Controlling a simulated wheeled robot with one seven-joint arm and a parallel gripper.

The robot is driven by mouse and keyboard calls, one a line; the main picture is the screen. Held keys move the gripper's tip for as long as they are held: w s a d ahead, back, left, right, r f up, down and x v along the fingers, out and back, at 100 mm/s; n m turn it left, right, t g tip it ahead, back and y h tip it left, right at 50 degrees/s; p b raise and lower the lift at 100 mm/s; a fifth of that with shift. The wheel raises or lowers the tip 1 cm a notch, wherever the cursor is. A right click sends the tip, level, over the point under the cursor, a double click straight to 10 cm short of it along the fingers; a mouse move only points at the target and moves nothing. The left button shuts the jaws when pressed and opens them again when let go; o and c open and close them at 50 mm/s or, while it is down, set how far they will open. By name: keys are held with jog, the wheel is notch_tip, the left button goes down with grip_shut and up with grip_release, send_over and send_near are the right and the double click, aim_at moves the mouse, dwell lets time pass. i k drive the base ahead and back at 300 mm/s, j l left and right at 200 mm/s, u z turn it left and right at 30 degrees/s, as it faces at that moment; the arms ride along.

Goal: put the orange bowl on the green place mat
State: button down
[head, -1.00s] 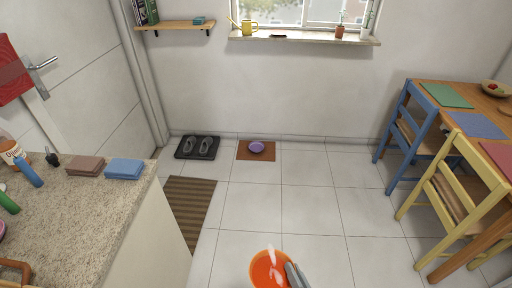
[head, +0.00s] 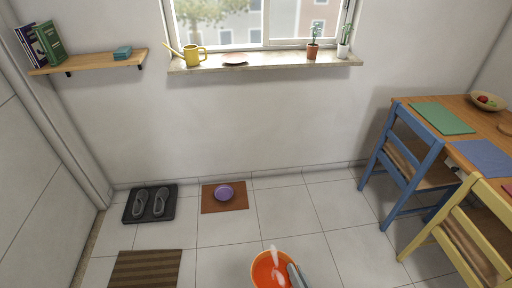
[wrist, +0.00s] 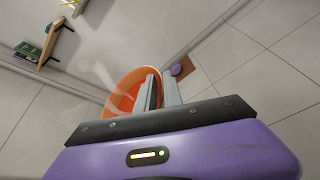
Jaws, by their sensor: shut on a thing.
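The orange bowl (head: 270,271) is at the bottom middle of the head view, held in the air above the floor. My gripper (head: 292,272) is shut on its right rim. In the wrist view the orange bowl (wrist: 132,86) shows beyond my gripper (wrist: 160,92), with the fingers at its rim. The green place mat (head: 443,117) lies flat on the far end of the wooden table at the right, with nothing on it.
The wooden table (head: 462,104) also bears a blue mat (head: 484,157) and a fruit bowl (head: 489,102). A blue chair (head: 408,165) and a yellow chair (head: 468,228) stand along its near side. Floor between me and the wall is mostly clear, with a purple bowl (head: 224,192) on a brown mat.

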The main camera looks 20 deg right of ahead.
aim_at(435, 119)
jog(key=i+j+z, duration=0.1)
jog(key=i+z, duration=0.15)
jog(key=z, duration=0.15)
jog(key=i+j+z, duration=0.15)
jog(key=z, duration=0.25)
jog(key=i+j+z, duration=0.25)
jog(key=z, duration=0.15)
jog(key=i+j+z, duration=0.2)
jog(key=z, duration=0.25)
jog(key=j, duration=0.1)
